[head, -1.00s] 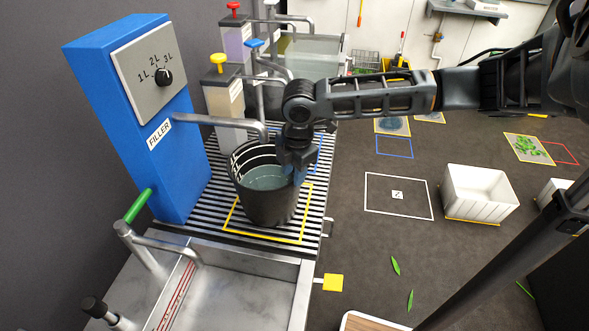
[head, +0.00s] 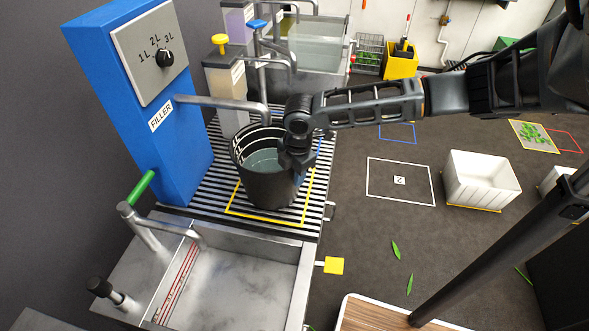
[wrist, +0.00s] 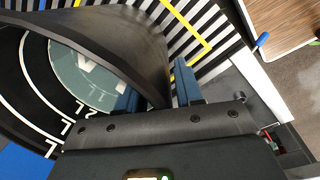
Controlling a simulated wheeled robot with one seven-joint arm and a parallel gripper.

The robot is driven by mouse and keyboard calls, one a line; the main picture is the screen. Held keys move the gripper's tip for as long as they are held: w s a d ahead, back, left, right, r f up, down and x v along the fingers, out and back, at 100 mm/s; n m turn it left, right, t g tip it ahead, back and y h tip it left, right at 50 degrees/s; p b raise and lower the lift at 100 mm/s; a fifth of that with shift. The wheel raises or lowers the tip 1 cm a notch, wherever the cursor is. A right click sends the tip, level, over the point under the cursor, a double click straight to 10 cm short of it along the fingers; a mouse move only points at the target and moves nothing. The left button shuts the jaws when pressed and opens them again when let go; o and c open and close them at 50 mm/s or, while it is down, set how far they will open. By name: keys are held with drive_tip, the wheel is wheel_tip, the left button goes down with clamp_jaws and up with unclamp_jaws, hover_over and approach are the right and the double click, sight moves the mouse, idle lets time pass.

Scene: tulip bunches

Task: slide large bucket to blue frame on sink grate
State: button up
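The large bucket (head: 266,188) is dark, with pale marks inside and water (head: 262,160) in it. It stands upright on the slatted sink grate (head: 213,187), inside or over the yellow frame (head: 262,219). A short piece of the blue frame (head: 319,146) shows behind my gripper; the rest is hidden by bucket and arm. My gripper (head: 297,163) is at the bucket's right rim. In the wrist view, the blue fingers of my gripper (wrist: 156,90) straddle the bucket wall (wrist: 115,40), one inside and one outside. They stand apart, with a gap beside the outer finger.
The blue filler (head: 140,110) stands left of the grate, its spout (head: 235,105) reaching over behind the bucket. A dispenser with a yellow knob (head: 220,42) stands behind. The sink basin (head: 235,275) lies in front. A white crate (head: 480,180) is on the floor right.

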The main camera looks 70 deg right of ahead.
clamp_jaws()
idle(1.4)
